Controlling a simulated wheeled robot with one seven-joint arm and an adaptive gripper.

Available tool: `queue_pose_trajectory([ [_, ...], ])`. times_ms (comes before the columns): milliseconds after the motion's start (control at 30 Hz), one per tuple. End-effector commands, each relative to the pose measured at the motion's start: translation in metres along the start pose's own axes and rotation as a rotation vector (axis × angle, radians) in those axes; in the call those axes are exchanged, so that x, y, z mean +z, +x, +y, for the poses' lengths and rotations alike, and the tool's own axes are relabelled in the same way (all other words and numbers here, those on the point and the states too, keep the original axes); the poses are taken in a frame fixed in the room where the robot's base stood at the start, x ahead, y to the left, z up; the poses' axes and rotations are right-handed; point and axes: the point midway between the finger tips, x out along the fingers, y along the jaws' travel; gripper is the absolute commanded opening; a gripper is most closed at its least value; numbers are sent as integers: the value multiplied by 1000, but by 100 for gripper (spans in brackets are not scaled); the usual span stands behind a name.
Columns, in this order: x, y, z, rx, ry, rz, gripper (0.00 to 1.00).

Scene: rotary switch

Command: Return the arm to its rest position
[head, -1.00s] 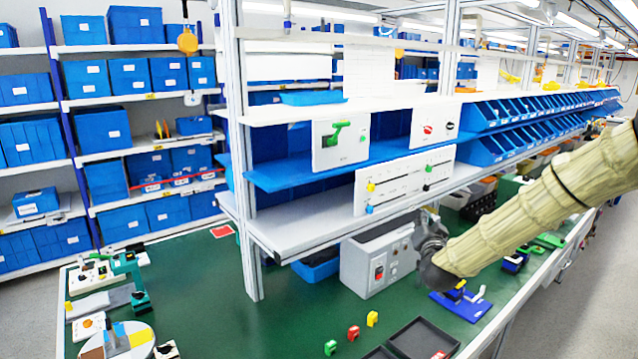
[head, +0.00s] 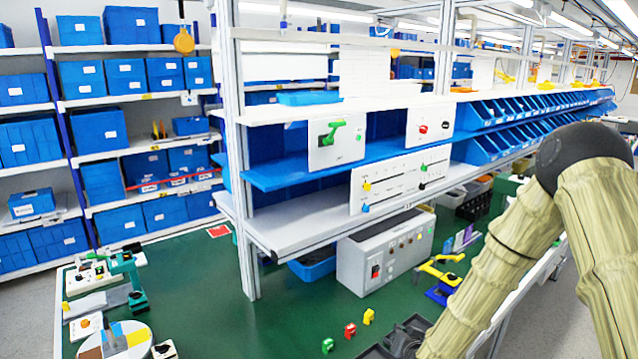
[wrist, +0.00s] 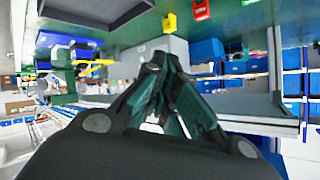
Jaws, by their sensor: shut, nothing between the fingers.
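My gripper (wrist: 162,85) is shut and empty in the wrist view, its dark fingers together in front of the bench. In the head view my gripper (head: 408,335) is only partly seen at the bottom, low over the bench front, with my folded arm rising at the right. The grey control box (head: 386,250) stands on the green bench with a red switch and a row of knobs on its front. My gripper is nearer the front edge and apart from the box. The box also shows in the wrist view (wrist: 180,47), partly behind the fingers.
Green, red and yellow small blocks (head: 350,331) stand on the green bench (head: 230,300), left of my gripper. A yellow and blue device (head: 440,278) stands right of the box. Shelves with panels (head: 400,180) hang above the bench. The bench's middle left is clear.

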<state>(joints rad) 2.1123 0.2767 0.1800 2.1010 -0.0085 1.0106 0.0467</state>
Motion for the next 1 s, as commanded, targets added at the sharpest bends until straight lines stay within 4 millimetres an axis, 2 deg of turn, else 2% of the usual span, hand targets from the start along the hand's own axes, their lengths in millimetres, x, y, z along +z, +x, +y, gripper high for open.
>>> queue_pose_trajectory([
  [33,31,-7,8,13,-18,-58,0],
  [167,100,-30,27,42,-59,-197,0],
  [300,170,-63,50,76,-103,-350,0],
  [467,244,-113,77,116,-151,-527,0],
  [600,300,-164,100,153,-192,-683,0],
  [800,352,-230,126,195,-236,-857,0],
  [1000,382,-283,145,228,-268,-989,0],
])
